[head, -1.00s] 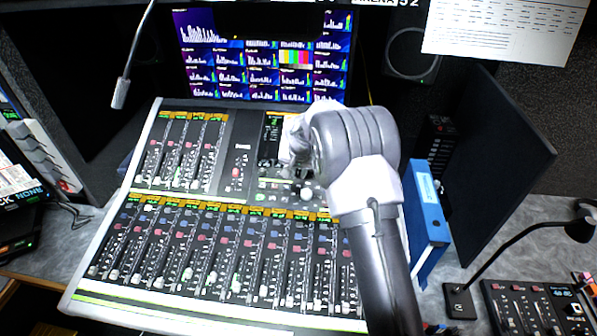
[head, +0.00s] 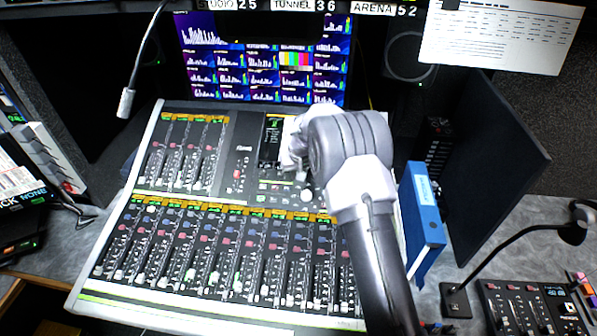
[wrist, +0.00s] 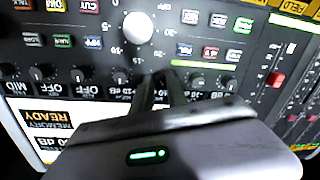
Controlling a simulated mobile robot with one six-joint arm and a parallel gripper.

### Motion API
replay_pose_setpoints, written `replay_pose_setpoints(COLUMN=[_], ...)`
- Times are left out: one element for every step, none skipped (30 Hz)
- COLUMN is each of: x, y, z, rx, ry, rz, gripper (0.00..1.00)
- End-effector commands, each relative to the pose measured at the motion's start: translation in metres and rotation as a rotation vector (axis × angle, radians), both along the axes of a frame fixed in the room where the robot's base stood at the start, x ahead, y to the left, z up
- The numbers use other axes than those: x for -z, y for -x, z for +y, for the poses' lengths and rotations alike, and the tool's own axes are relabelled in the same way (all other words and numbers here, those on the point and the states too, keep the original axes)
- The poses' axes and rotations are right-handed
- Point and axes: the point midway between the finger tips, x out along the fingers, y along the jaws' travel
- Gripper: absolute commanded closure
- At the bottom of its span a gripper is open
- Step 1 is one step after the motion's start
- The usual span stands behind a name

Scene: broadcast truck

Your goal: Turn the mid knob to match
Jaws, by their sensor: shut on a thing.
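The mixing console (head: 150,196) fills the middle of the head view. In the wrist view a row of small dark knobs with upside-down and upright labels runs across the panel, such as one (wrist: 78,75) by an OFF label. My gripper (wrist: 159,82) is shut at this row, its two dark fingers around a knob between its neighbours. That knob and its label are mostly hidden by the fingers, so its pointer cannot be read. In the head view my gripper (head: 288,166) is over the console's upper right, below the small dark screen (head: 271,140).
A large white knob (wrist: 138,27) and small coloured buttons (wrist: 243,25) lie close to the fingers. A blue binder (head: 423,210) stands right of my arm. A gooseneck microphone (head: 127,100) hangs at the upper left. A monitor (head: 265,62) stands behind the console.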

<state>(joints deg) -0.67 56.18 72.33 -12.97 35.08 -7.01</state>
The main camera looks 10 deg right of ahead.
Motion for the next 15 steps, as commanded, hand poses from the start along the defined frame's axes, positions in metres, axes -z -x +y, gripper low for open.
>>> replay_pose_setpoints(x=[-0.0009,-0.0008,-0.0008,-0.0007,-0.0007,-0.0006,-0.0006,-0.0005,-0.0004,-0.0004,-0.0004,-0.0004,-0.0004,-0.0004,-0.0004], y=[-0.0003,-0.0003,-0.0003,-0.0004,-0.0004,-0.0004,-0.0004,-0.0004,-0.0005,-0.0005,-0.0005,-0.0005,-0.0005,-0.0005,-0.0005], z=[0.0002,0.0002,0.0002,0.0002,0.0002,0.0002,0.0002,0.0002,0.0003,0.0003,0.0003,0.0003,0.0003,0.0003,0.0003], rx=[-0.01,-0.017,-0.023,-0.027,-0.03,-0.033,-0.035,-0.037,-0.038,-0.038,-0.038,-0.038,-0.038,-0.038,-0.038], ry=[0.004,0.007,0.009,0.011,0.012,0.013,0.014,0.015,0.015,0.015,0.015,0.015,0.015,0.015,0.015], rz=[0.0,0.002,0.002,0.003,0.003,0.003,0.003,0.003,0.003,0.003,0.003,0.003,0.003,0.003,0.003], gripper=[1.0,1.0,1.0,1.0,1.0,1.0,1.0,1.0,1.0,1.0,1.0,1.0,1.0,1.0,1.0])
